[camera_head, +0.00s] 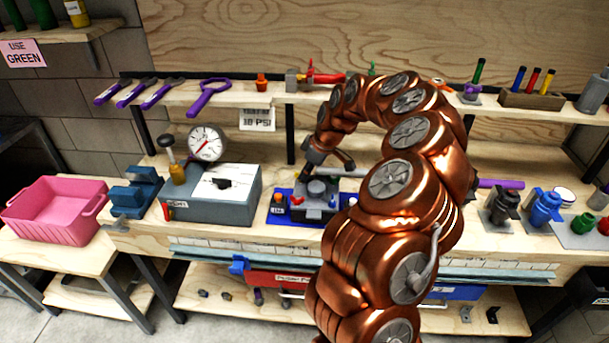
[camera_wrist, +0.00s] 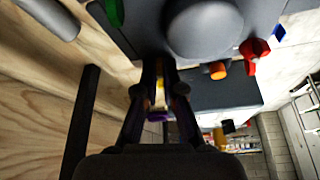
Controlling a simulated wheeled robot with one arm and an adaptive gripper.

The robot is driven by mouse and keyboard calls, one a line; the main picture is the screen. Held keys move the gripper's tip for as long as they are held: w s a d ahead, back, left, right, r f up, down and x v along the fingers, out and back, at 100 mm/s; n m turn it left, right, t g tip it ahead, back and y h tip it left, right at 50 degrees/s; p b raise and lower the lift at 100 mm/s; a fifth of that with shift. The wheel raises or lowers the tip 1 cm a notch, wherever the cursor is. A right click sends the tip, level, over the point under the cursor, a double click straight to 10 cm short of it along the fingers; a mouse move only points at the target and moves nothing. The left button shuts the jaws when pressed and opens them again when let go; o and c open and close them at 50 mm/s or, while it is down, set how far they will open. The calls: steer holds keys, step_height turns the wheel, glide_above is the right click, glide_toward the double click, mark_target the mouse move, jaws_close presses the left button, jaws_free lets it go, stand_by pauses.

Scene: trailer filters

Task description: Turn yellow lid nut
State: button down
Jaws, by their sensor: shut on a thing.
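My gripper (camera_head: 307,168) reaches down at the grey filter housing (camera_head: 318,206) on a blue mat on the bench. In the wrist view my gripper (camera_wrist: 160,66) has its two dark fingers close together against the grey housing. A small yellow piece (camera_wrist: 160,90) shows between the fingers and appears to be the lid nut; most of it is hidden by them.
A grey box (camera_head: 225,207) with a pressure gauge (camera_head: 206,143) stands left of the housing. A pink bin (camera_head: 55,210) is at the far left. Purple tools and a red-handled tool lie on the shelf (camera_head: 255,94) above. Several fittings stand at the right of the bench.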

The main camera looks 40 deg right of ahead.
steer(key=m+b, duration=0.1)
steer(key=b, duration=0.1)
steer(key=m+h+b, duration=0.1)
steer(key=b, duration=0.1)
steer(key=shift+s+a+f+m+t, duration=0.1)
steer(key=shift+f+m+t, duration=0.2)
steer(key=shift+f+m, duration=0.1)
steer(key=m+b, duration=0.1)
steer(key=b, duration=0.1)
steer(key=m+h+b, duration=0.1)
steer(key=m+b, duration=0.1)
steer(key=shift+a+r+m, duration=0.1)
steer(key=shift+a+m, duration=0.1)
steer(key=shift+m, duration=0.1)
steer(key=m+h+b, duration=0.1)
steer(key=m+b, duration=0.1)
steer(key=m+h+b, duration=0.1)
steer(key=m+b, duration=0.1)
steer(key=shift+a+r, duration=0.1)
steer(key=shift+a, duration=0.25)
steer(key=shift+a+r+m+g+h+b, duration=0.1)
steer(key=shift+m+g+h+b, duration=0.3)
steer(key=shift+m, duration=0.65)
steer(key=shift+a+r+m+h+b, duration=0.1)
steer(key=shift+m+h+b, duration=0.1)
steer(key=shift+m+b, duration=0.65)
steer(key=shift+w+m, duration=0.2)
steer(key=shift+m, duration=0.1)
steer(key=c, duration=1.3)
jaws_free()
